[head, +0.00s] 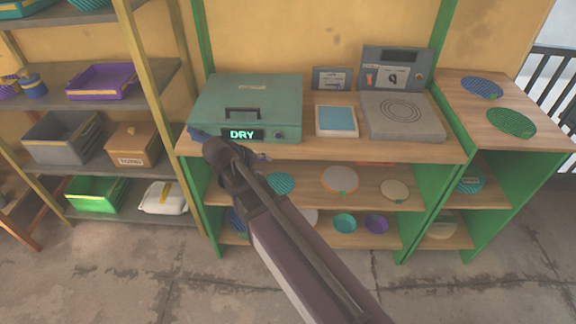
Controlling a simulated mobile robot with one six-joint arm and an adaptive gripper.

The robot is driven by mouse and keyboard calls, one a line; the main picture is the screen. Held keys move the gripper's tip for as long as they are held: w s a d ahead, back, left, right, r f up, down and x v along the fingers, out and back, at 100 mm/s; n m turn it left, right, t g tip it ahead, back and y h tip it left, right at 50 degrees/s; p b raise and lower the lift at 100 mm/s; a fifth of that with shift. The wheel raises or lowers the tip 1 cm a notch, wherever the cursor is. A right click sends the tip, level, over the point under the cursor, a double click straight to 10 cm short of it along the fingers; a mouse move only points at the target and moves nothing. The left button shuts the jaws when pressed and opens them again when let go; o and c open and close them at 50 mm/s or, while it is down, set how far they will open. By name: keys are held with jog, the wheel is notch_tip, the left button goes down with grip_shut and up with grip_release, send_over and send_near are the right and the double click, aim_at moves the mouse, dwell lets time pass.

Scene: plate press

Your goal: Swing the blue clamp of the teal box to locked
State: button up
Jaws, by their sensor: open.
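The teal box (246,98) stands on the left of the wooden bench top, lid down, with a dark handle on top and a lit sign reading DRY on its front. The blue clamp (197,132) shows as a small blue piece at the box's front left corner; its exact angle is hard to read. My gripper (214,146) is open at the end of my arm, in front of the box's lower left front, close to the clamp. I cannot tell whether it touches the clamp. My arm hides part of the box's lower front edge.
To the right on the bench top (311,150) are a blue-topped pad (336,120) and a grey press (402,116) with its lid raised. Coloured plates and bowls lie on the shelves below. A shelf rack with a purple tray (101,83) and bins stands at the left.

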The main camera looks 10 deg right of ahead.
jog(key=s+d+r+m+g+y+p, duration=0.1)
jog(key=s+d+m+g+y+p, duration=0.1)
jog(key=d, duration=0.5)
jog(key=shift+s+r+g+y+p, duration=0.2)
jog(key=shift+s+g+y+p, duration=0.45)
jog(key=shift+s+p, duration=0.9)
jog(key=shift+s, duration=0.15)
jog(key=shift+t, duration=0.25)
jog(key=w+a+n+t+h+b, duration=0.1)
jog(key=w+a+t+h+b, duration=0.55)
jog(key=a, duration=0.75)
jog(key=a+r+n+t+y+b, duration=0.1)
jog(key=a+t+b, duration=0.1)
jog(key=a, duration=0.8)
jog(key=w+a+r+n+t+y+b, duration=0.1)
jog(key=a+r+t+b, duration=0.1)
jog(key=a, duration=0.7)
jog(key=shift+w+a+r+t, duration=0.2)
jog(key=shift+a+t, duration=0.2)
jog(key=shift+t, duration=0.25)
jog(key=shift+f, duration=0.1)
